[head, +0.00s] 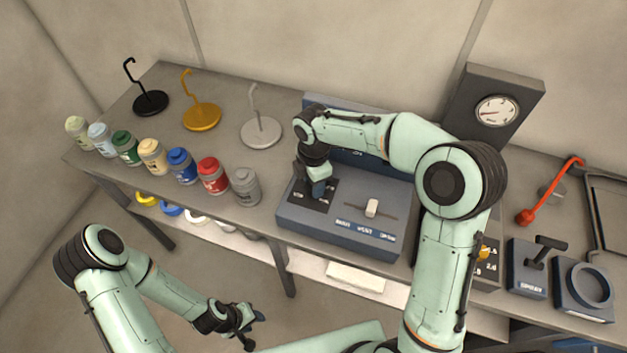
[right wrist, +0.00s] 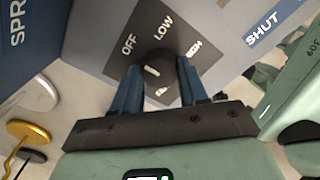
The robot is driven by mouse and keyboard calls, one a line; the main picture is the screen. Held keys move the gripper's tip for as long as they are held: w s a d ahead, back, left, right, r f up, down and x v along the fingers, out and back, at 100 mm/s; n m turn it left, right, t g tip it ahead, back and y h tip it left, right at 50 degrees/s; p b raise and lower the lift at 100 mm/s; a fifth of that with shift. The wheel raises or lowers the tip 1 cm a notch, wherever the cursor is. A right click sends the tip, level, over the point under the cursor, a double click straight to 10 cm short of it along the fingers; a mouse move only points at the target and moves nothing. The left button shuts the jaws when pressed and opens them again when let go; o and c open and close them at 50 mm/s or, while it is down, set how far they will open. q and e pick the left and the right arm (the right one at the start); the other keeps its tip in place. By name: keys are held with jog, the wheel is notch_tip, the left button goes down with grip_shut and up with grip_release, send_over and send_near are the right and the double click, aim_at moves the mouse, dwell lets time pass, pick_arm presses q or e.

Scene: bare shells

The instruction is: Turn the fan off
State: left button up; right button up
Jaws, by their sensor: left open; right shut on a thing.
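The fan's dial knob (right wrist: 157,62) is dark and round, on a dark plate (right wrist: 178,30) marked OFF, LOW and another setting at the right. A short white line shows on the knob, tilted roughly toward the OFF side; I cannot tell its exact setting. My right gripper (right wrist: 160,85) has its blue fingers on both sides of the knob, shut on it. In the head view my right gripper (head: 318,188) points down on the blue-grey console (head: 340,235) and hides the knob. My left gripper (head: 245,328) is open and empty, low in front of the bench.
A slider (head: 371,208) sits right of the dial on the console. Several paint jars (head: 212,176) line the bench's front edge, with hook stands (head: 262,130) behind. A gauge box (head: 495,110), a red lever (head: 528,214) and a black-handled switch (head: 535,262) are at the right.

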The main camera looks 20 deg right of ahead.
jog(key=o, duration=1.1)
notch_tip(320, 180, up, 13)
jog(key=shift+r, duration=0.2)
